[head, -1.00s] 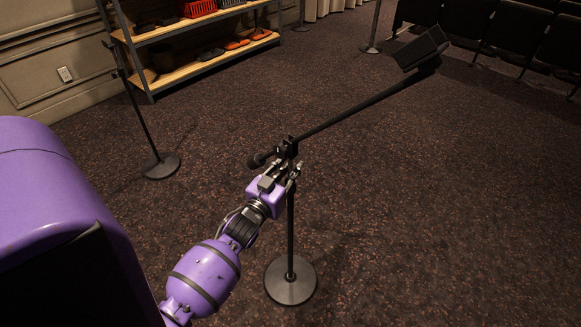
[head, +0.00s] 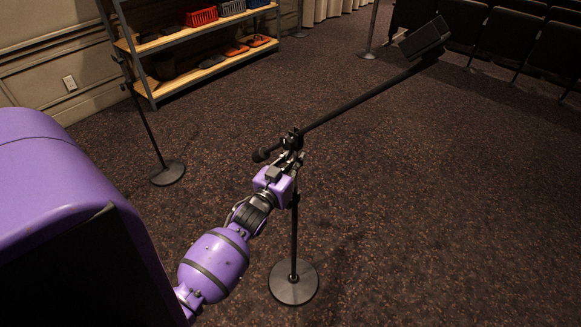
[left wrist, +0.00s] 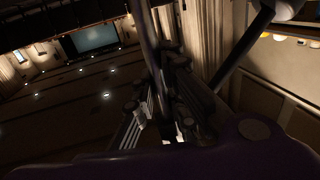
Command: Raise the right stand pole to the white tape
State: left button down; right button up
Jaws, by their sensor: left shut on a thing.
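The right stand (head: 294,235) is a black microphone stand with a round base (head: 293,283) on the carpet. Its pole stands upright, with a clutch and a long boom (head: 370,93) slanting up to the right. My left gripper (head: 290,160) is shut on the pole just below the clutch. In the left wrist view the dark pole (left wrist: 147,45) runs down between the gripper's fingers (left wrist: 165,112). A small pale patch (left wrist: 140,117) shows by the fingers; I cannot tell if it is tape. No white tape shows clearly in the head view. My right gripper is out of view.
Another microphone stand (head: 167,173) stands at the left. A shelf (head: 205,70) with shoes and crates (head: 202,15) is against the back wall. Dark chairs (head: 540,50) are at the upper right. The carpet around the right stand is clear.

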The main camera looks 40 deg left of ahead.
pick_arm(q)
jog(key=shift+t, duration=0.3)
jog(key=r, duration=0.4)
jog(key=shift+w+p, duration=0.25)
jog(key=shift+p, duration=0.1)
jog(key=shift+r, duration=0.25)
jog(key=shift+s+f, duration=0.1)
jog(key=shift+f, duration=0.2)
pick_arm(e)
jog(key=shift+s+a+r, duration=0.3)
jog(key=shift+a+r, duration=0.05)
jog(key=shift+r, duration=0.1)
pick_arm(q)
jog(key=c, duration=1.8)
grip_release()
jog(key=shift+s, duration=0.1)
jog(key=shift+o, duration=0.2)
jog(key=shift+f, duration=0.2)
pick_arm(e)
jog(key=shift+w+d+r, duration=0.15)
pick_arm(q)
jog(key=shift+f, duration=0.1)
send_near(294, 152)
jog(key=shift+s+d+r, duration=0.15)
jog(key=shift+s+r, duration=0.1)
jog(key=shift+s, duration=0.35)
